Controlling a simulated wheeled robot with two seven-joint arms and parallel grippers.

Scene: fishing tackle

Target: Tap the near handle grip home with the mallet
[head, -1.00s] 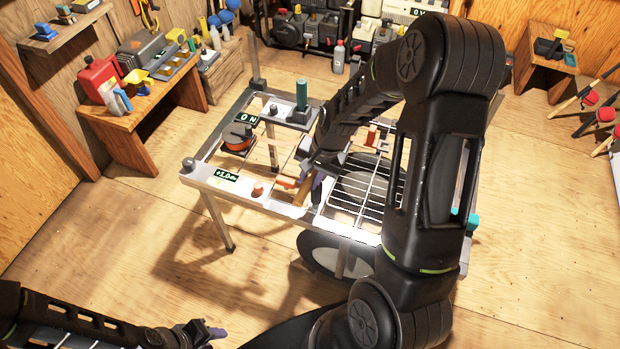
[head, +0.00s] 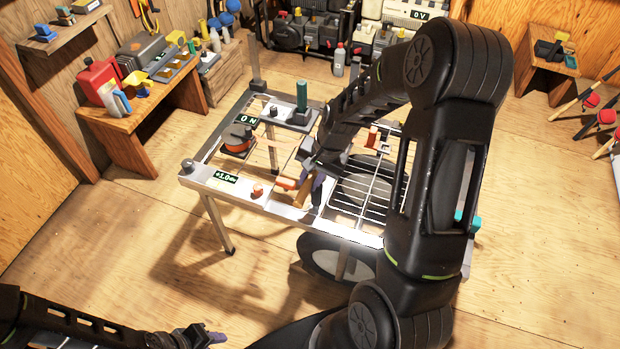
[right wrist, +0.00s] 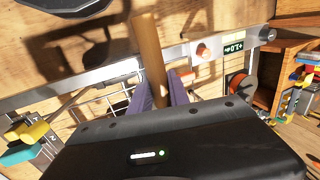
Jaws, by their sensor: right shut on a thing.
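My right gripper (head: 311,189) is shut on the wooden handle of the mallet (head: 302,194), over the near side of the metal frame table. In the right wrist view the handle (right wrist: 150,55) stands between the two purple fingers (right wrist: 160,92). The mallet's head cannot be made out. An orange piece, apparently the near handle grip (head: 285,183), lies just left of the mallet handle at the near rail. Whether they touch, or how far the grip is seated, I cannot tell. My left gripper (head: 207,335) is low at the bottom, away from the table; its jaw opening is unclear.
Another orange piece (head: 373,136) sits farther back. A dark disc (head: 325,262) is below the near edge. The floor at left is clear.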

